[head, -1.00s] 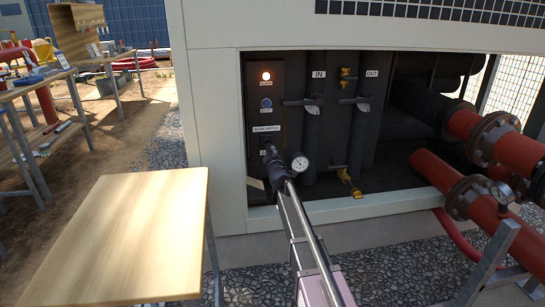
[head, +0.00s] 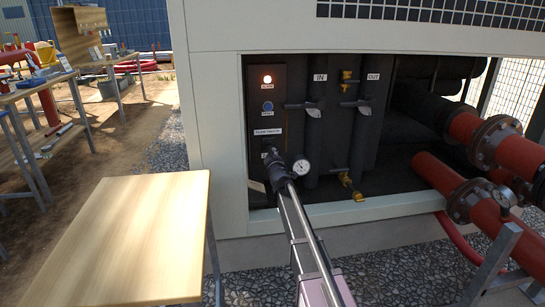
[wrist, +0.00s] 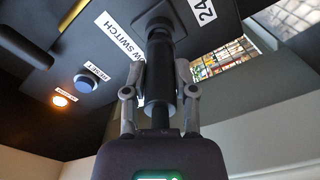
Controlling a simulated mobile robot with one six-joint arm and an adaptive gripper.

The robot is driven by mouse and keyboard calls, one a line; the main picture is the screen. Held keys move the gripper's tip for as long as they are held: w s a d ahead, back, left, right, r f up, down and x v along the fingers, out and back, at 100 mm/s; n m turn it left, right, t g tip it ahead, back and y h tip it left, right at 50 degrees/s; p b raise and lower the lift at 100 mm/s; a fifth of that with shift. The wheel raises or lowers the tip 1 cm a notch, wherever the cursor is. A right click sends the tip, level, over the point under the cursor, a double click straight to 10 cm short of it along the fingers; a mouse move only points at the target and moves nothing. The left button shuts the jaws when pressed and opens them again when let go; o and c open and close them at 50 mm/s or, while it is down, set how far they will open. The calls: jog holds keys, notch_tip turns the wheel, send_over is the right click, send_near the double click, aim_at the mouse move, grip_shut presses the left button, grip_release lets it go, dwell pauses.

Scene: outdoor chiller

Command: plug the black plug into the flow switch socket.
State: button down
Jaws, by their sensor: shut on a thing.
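The black plug (wrist: 160,88) is held upright in the wrist view between the two fingers of my gripper (wrist: 162,72). Its narrower front end meets a dark round fitting, the flow switch socket (wrist: 157,19), on the dark panel. The plug looks lined up with the socket and touching it; how deep it sits I cannot tell. In the head view my gripper (head: 276,168) is at the panel just below the flow switch label (head: 268,132). There the plug and socket are small, dark and mostly hidden by the gripper.
The dark panel carries a lit alarm lamp (head: 267,79) and a blue reset button (head: 267,106). A pressure gauge (head: 302,166) stands close right of my gripper, beside black pipes with valves. A wooden table (head: 125,235) is at the front left. Red pipes (head: 450,180) are at right.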

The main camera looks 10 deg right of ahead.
jog(key=shift+w, duration=0.6)
jog(key=shift+w, duration=0.6)
dwell(0.6)
jog(key=shift+c, duration=1.7)
grip_release()
jog(key=o, duration=0.3)
jog(key=shift+o, duration=0.2)
jog(key=shift+s, duration=3.55)
